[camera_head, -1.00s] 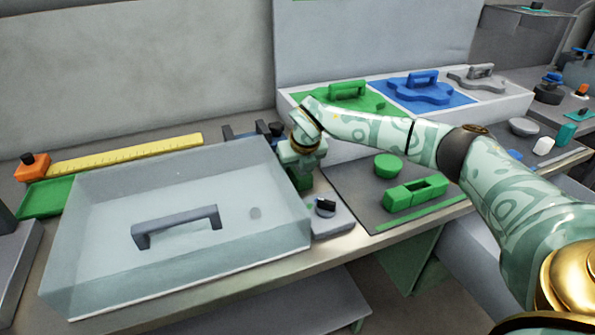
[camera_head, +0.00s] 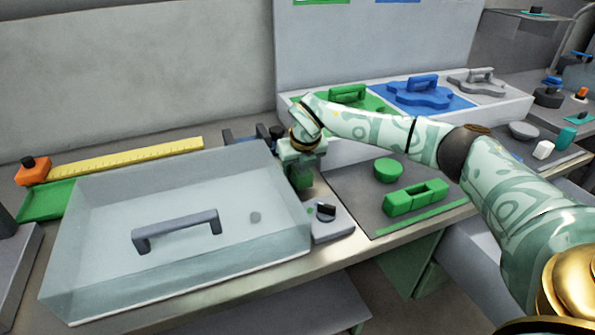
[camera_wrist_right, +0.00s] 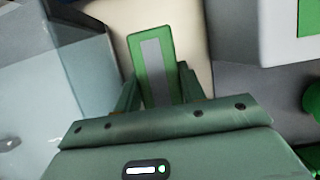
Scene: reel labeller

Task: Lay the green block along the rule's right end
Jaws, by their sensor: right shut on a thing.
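The yellow rule (camera_head: 125,160) lies at the back left of the bench, an orange block with a dark knob (camera_head: 32,170) at its left end. My right gripper (camera_head: 300,168) is right of the rule's right end, beside the clear box. It points down and is shut on a green block with a grey stripe on top (camera_wrist_right: 151,65), seen between the fingers in the right wrist view. In the head view the block shows only partly below the gripper; whether it touches the bench I cannot tell. My left gripper is not in view.
A large clear box with a grey handle (camera_head: 178,232) fills the bench front left. A small grey unit with a black knob (camera_head: 330,222) stands close to the gripper. A dark mat (camera_head: 350,180) holds a green slotted piece (camera_head: 416,198) and a green cylinder (camera_head: 388,170).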

